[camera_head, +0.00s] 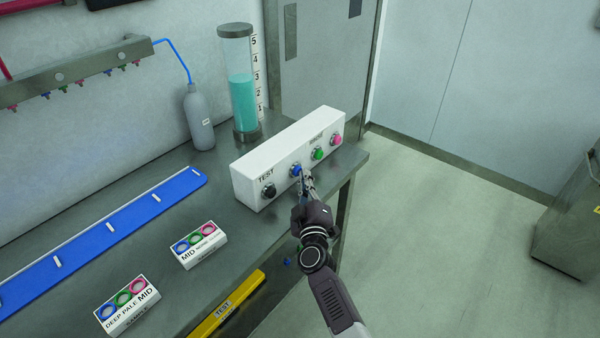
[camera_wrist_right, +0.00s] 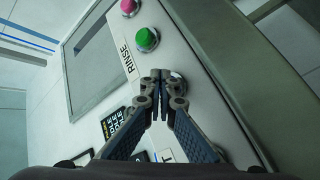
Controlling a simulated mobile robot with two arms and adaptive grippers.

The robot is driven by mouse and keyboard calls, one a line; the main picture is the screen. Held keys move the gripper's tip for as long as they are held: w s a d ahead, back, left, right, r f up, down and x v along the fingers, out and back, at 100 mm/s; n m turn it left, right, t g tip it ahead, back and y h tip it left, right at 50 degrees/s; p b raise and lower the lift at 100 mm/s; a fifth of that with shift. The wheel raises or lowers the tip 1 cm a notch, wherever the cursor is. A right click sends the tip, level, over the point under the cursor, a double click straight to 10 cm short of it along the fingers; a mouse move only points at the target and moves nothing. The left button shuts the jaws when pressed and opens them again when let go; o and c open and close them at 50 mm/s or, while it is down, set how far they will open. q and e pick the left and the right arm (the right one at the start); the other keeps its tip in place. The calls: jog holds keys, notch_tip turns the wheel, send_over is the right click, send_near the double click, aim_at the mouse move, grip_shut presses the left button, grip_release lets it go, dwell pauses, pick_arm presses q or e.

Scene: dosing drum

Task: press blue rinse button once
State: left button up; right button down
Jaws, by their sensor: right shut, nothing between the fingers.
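The blue rinse button (camera_head: 296,170) sits on the front face of the white control box (camera_head: 250,175), between the black button under the TEST label and the green button. My right gripper (camera_head: 305,176) is shut and empty, with its fingertips right at the blue button in the head view. In the right wrist view the closed fingertips (camera_wrist_right: 163,76) cover the button's place, and only a metal rim shows beside them. I cannot tell whether they touch or press it. My left gripper is not in view.
The green button (camera_head: 317,154) and pink button (camera_head: 337,140) are to the right, the black button (camera_head: 268,190) to the left. A cylinder of teal liquid (camera_head: 243,100) and a grey bottle (camera_head: 199,120) stand behind. Sample blocks (camera_head: 199,246) lie on the bench; open floor is at right.

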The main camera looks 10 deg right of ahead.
jog(key=shift+w+a, duration=0.1)
jog(key=shift+w, duration=0.05)
dwell(0.3)
jog(key=shift+s+d+r+p, duration=0.1)
jog(key=shift+s+d+p, duration=0.3)
jog(key=shift+s+p, duration=0.2)
jog(key=shift+s+d, duration=0.15)
jog(key=s+d+p, duration=0.1)
jog(key=s, duration=0.1)
jog(key=s+d+p, duration=0.1)
jog(key=s+d, duration=0.1)
jog(key=shift+p, duration=0.35)
